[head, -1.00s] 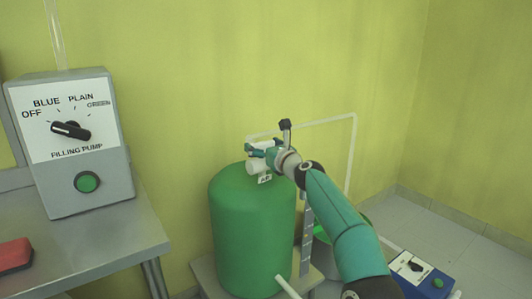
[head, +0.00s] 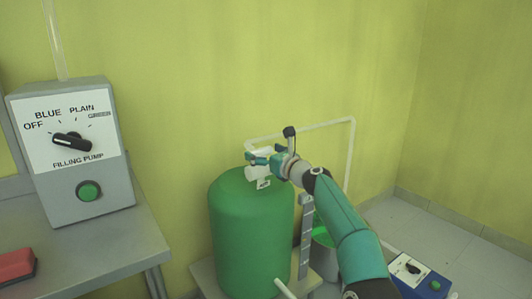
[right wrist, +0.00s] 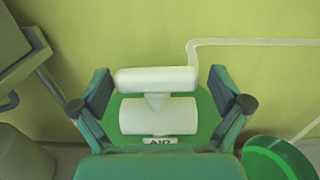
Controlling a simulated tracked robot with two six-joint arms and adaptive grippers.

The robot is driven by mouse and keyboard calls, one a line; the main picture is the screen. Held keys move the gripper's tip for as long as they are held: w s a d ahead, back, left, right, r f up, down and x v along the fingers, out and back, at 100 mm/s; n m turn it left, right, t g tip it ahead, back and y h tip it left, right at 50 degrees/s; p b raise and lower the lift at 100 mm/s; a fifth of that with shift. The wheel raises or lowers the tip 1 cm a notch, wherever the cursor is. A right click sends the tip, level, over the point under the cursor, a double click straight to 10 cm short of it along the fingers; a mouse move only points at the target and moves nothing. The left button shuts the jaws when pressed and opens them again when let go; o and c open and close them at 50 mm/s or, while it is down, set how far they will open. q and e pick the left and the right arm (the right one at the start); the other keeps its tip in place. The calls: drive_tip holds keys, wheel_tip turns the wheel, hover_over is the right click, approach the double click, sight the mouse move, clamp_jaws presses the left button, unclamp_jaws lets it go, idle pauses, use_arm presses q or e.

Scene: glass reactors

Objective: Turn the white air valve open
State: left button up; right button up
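The white air valve (right wrist: 158,118) sits on top of the green tank (right wrist: 205,125), above a label reading AIR (right wrist: 158,140). Its white bar handle (right wrist: 157,80) lies crosswise in the right wrist view, level with the picture. The valve also shows in the head view (head: 259,173), partly covered by my gripper. My right gripper (head: 260,158) is open at the valve. In the right wrist view its fingers (right wrist: 160,92) stand left and right of the handle, with a gap on each side. My left gripper is not in view.
A white pipe (head: 322,124) runs behind the valve along the yellow wall. A grey filling pump box (head: 110,172) stands on the table at left, with a red object (head: 15,265). A green-rimmed bucket (head: 324,240) and a blue box (head: 437,287) are at right.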

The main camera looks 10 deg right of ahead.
drive_tip(key=shift+s, duration=0.15)
drive_tip(key=shift+s+d+r, duration=0.1)
drive_tip(key=shift+s, duration=0.4)
drive_tip(key=v, duration=0.6)
drive_tip(key=shift+d, duration=0.15)
idle(0.4)
